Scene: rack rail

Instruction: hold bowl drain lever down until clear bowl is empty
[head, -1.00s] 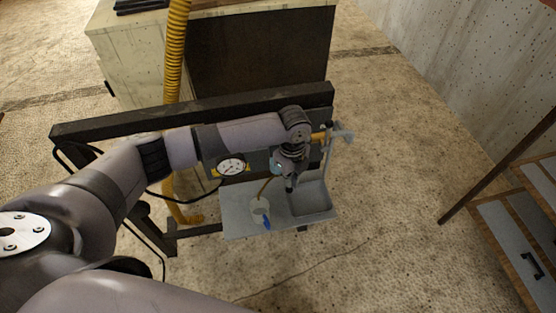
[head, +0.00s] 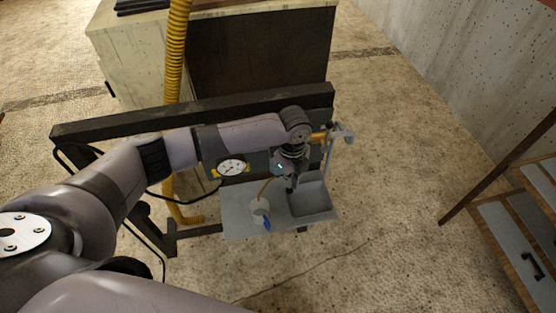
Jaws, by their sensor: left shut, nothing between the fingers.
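My left gripper (head: 289,186) points down over the grey tray on the rail, its fingers shut and empty. My wrist hides most of what is behind it. A bit of a bluish clear part, perhaps the clear bowl (head: 276,169), shows at the left side of the gripper. I cannot make out the drain lever or whether the gripper touches it. The water level in the bowl cannot be read. My right gripper is not in view.
A dark rail (head: 190,113) carries a dial gauge (head: 232,168) and a grey tray (head: 238,226). A yellow hose (head: 173,80) hangs behind. Floor in front is clear.

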